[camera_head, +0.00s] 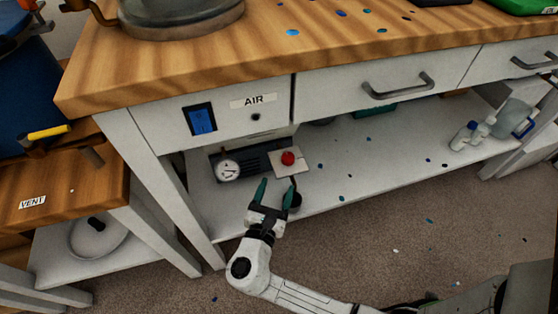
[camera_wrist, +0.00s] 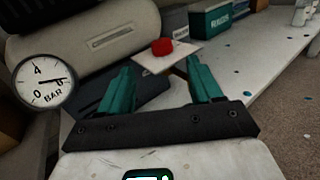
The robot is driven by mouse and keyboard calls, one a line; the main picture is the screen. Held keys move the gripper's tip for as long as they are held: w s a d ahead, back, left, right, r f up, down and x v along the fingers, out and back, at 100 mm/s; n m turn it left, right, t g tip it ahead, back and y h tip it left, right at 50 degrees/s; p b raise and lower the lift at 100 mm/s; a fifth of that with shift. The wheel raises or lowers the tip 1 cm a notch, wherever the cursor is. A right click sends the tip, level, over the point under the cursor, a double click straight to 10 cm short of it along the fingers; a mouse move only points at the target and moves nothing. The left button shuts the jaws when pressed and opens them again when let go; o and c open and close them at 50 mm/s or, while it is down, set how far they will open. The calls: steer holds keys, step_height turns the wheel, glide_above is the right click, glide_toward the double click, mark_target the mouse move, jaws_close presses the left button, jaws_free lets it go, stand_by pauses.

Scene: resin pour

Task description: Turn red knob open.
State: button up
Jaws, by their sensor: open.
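The red knob (camera_head: 288,158) sits on a pale square plate (camera_head: 297,166) at the lower shelf, below the drawer front marked AIR. In the wrist view the red knob (camera_wrist: 162,47) is ahead of my gripper, above the gap between the fingers. My gripper (camera_head: 276,190) has two teal fingers, spread apart and empty. It is in front of and a little below the knob, not touching it. In the wrist view my gripper (camera_wrist: 160,82) shows its fingertips near the plate's lower edge. A round gauge marked BAR (camera_wrist: 44,82) is left of the knob.
The gauge (camera_head: 228,170) and a dark unit stand beside the plate. The wooden bench top (camera_head: 190,62) and drawers (camera_head: 385,85) overhang the shelf (camera_head: 380,160). A blue switch (camera_head: 201,119) is on the front panel. The shelf's middle is mostly clear.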

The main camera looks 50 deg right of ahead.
mark_target(284, 161)
steer(key=b+x, duration=0.2)
steer(key=x, duration=0.8)
steer(key=shift+d+b, duration=0.1)
steer(key=shift+b, duration=0.25)
steer(key=c, duration=1)
steer(key=shift+c, duration=0.2)
steer(key=shift+r+m+g, duration=0.1)
steer(key=shift+m+g, duration=0.2)
steer(key=shift+g, duration=0.2)
steer(key=shift+w+m+g+h+p, duration=0.2)
steer(key=shift+m+g+h+p, duration=0.25)
steer(key=shift+m+g, duration=0.6)
steer(key=shift+w+m+g, duration=0.1)
steer(key=shift+m+g, duration=0.75)
steer(key=shift+g, duration=0.65)
steer(key=shift+w+m+g, duration=0.1)
steer(key=shift+m+g, duration=0.7)
steer(key=shift+g, duration=0.65)
